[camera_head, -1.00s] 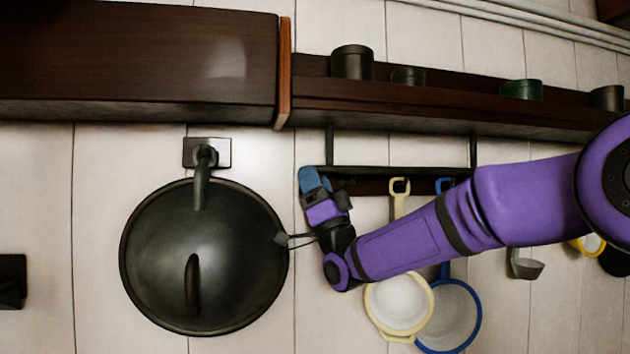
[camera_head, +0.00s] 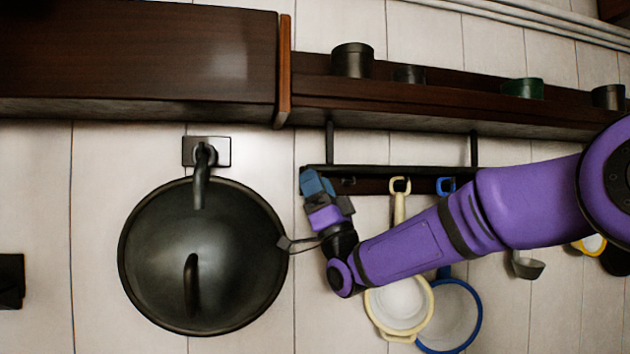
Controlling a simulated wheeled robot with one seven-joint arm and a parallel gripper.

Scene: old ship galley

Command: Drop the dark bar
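A long dark bar (camera_head: 373,186) runs level under the shelf, with two dark rods reaching up from it towards the shelf. Several hanging utensils have their handle ends at the bar. My gripper (camera_head: 313,182), with blue fingertips, is at the bar's left end and overlaps it in this view. The fingertips hide part of that end. I cannot tell whether the fingers touch the bar or are closed on it.
A large dark lid or pan (camera_head: 235,255) hangs on the wall left of my gripper. A cream pan (camera_head: 400,303) and a blue-rimmed pan (camera_head: 455,315) hang below my arm. The wooden shelf (camera_head: 440,103) above holds several pots. Bare tiles show below my gripper.

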